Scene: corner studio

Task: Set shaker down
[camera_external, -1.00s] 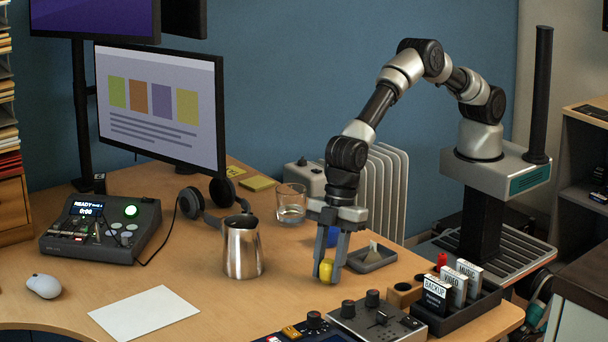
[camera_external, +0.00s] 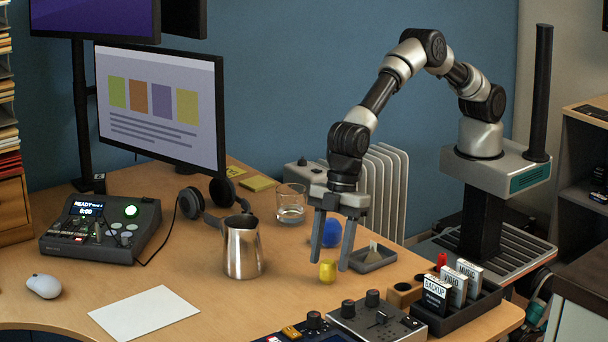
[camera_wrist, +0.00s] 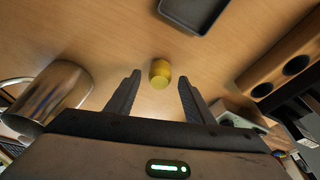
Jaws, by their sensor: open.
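The shaker is most likely the small yellow object (camera_external: 327,271) standing on the desk, right of the metal pitcher. It also shows in the wrist view (camera_wrist: 160,73), in line with the gap between my fingers and past their tips. My gripper (camera_external: 330,256) is open and empty above the yellow object, its two fingers spread to either side. In the wrist view the gripper (camera_wrist: 157,88) has clear space between its fingers. A blue ball-like object (camera_external: 331,233) sits behind the fingers, partly hidden by them.
The metal pitcher (camera_external: 242,248) stands to the left, with a glass (camera_external: 291,204) behind. A grey tray (camera_external: 376,262) lies close on the right. A wooden block with holes (camera_external: 403,293), a labelled-box rack (camera_external: 470,309) and a control panel (camera_external: 374,322) line the front right.

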